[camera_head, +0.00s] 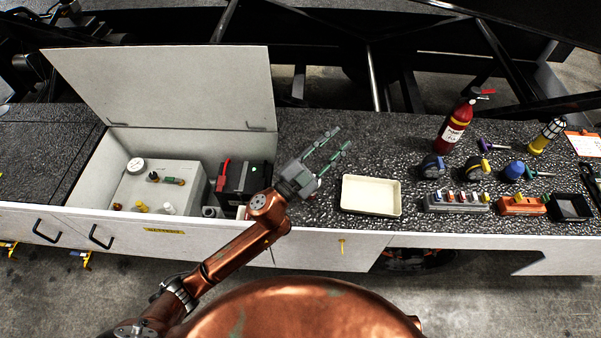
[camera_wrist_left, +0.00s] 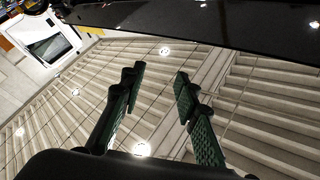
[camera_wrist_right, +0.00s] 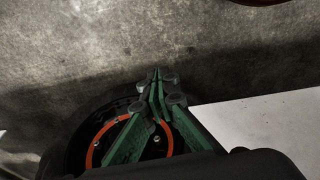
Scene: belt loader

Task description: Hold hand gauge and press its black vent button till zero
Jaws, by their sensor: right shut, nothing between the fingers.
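Several round-headed hand tools stand on the speckled counter at the right of the head view: a dark blue one (camera_head: 433,166), a yellow-and-dark one (camera_head: 477,167) and a bright blue one (camera_head: 514,170). My right gripper (camera_wrist_right: 158,76) is shut and empty, low over the floor, and outside the head view.
A cream tray (camera_head: 371,194) lies on the counter near my left gripper. An open-lidded compartment (camera_head: 160,78) holds a grey tank with a white dial and a battery. A red extinguisher (camera_head: 455,127), grey rack (camera_head: 455,207), orange block (camera_head: 522,206) and black bin (camera_head: 571,207) stand right.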

